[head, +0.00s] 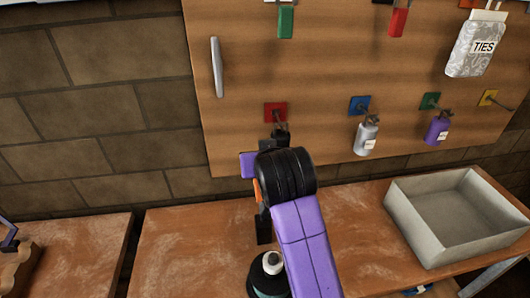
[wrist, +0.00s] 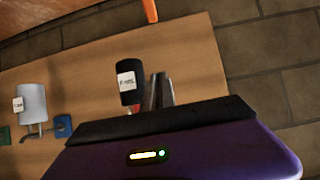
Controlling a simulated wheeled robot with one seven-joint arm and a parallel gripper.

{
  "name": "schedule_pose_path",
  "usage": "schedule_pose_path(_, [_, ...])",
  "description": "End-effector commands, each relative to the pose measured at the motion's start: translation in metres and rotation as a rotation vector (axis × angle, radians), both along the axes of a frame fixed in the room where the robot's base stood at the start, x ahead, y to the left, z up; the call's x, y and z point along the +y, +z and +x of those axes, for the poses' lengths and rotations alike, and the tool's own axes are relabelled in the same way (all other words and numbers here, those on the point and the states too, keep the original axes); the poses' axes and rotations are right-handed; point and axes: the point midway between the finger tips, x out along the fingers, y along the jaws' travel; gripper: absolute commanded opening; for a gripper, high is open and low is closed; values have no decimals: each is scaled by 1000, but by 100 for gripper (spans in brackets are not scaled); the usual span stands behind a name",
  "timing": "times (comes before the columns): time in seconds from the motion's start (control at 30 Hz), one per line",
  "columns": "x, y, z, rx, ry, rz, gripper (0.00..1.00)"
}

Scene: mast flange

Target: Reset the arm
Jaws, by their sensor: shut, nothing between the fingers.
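My gripper (wrist: 161,90) shows in the wrist view as two grey fingers close together, with nothing held between them. A black bottle with a white label (wrist: 128,84) is beside the fingertips, on their left in that view; I cannot tell whether they touch. In the head view my purple and black arm reaches up to the board near the red hook plate (head: 275,112). The wrist hides the fingers there and most of what hangs below that plate.
The wooden pegboard (head: 320,75) bears a silver bottle (head: 366,137) and a purple bottle (head: 437,130) to the right. A grey open bin (head: 415,222) stands on the workbench (head: 180,250) at right. An orange item (wrist: 150,10) is beyond the fingers in the wrist view.

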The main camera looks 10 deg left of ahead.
Motion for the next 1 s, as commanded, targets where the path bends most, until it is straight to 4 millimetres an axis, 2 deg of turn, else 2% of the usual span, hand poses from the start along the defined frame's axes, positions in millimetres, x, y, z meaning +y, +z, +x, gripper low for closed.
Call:
schedule_pose_path(0.13, [1, 4, 0, -9, 4, 0, 0])
schedule_pose_path(0.23, [4, 14, 5, -56, 14, 13, 0])
schedule_pose_path(0.4, [13, 62, 12, -235, 48, 73, 0])
schedule_pose_path(0.5, [10, 68, 4, -329, 63, 106, 0])
schedule_pose_path(0.63, [-3, 60, -11, -419, 69, 135, 0])
schedule_pose_path(0.77, [-22, 42, -33, -486, 66, 155, 0])
schedule_pose_path(1.0, [-77, -7, -96, -584, 35, 176, 0])
